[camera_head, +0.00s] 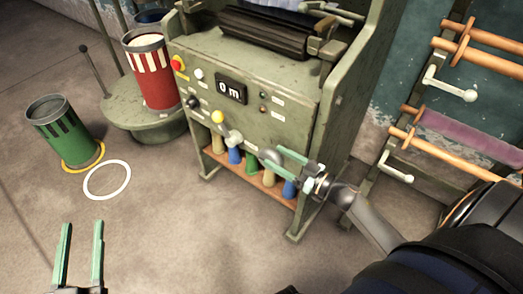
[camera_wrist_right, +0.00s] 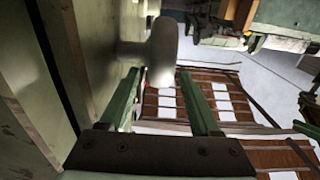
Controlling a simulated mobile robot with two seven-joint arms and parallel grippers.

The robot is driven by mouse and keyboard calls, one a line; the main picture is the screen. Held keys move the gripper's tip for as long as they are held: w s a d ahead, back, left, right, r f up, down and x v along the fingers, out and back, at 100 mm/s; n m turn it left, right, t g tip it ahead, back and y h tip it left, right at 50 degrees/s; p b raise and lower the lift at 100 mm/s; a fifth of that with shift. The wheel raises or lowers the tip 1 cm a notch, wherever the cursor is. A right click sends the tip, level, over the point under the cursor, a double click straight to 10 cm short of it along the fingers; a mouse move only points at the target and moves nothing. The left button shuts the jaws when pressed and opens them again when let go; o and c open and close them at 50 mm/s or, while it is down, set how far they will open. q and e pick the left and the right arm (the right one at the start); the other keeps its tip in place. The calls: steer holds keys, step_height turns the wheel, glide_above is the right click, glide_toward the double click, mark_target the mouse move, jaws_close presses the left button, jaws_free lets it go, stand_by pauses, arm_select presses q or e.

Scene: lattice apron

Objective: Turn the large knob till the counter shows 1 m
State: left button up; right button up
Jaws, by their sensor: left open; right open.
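The green machine (camera_head: 250,70) has a counter (camera_head: 231,90) on its front panel that reads 0 m. A grey, round-ended knob (camera_head: 270,157) sticks out low on the panel and seems to be the large knob. My right gripper (camera_head: 282,163) is open close beside it. In the right wrist view the knob (camera_wrist_right: 162,45) shows at the fingertips, roughly in line with the gap between them. Whether the fingers touch it I cannot tell. My left gripper (camera_head: 80,232) is open and empty over the floor, far from the machine.
The panel also has a red button (camera_head: 178,63), a black knob (camera_head: 193,102) and a yellow ball (camera_head: 217,117). Coloured cones (camera_head: 250,164) stand on a shelf below. A red-striped can (camera_head: 151,75) and a green can (camera_head: 58,130) stand left. A rack with rollers (camera_head: 463,137) stands right.

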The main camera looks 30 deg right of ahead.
mark_target(264, 149)
steer(key=b+x, duration=0.1)
steer(key=x, duration=0.4)
steer(key=shift+w, duration=0.1)
arm_select(q)
step_height(264, 149, up, 7)
steer(key=s+m+t+h, duration=0.1)
steer(key=m+t+h, duration=0.1)
steer(key=shift+s+d+t+h, duration=0.3)
steer(key=shift+s+t, duration=0.05)
steer(key=shift+t, duration=0.05)
arm_select(e)
steer(key=shift+w+a, duration=0.25)
steer(key=shift+w, duration=0.15)
steer(key=shift+c, duration=0.4)
jaws_close()
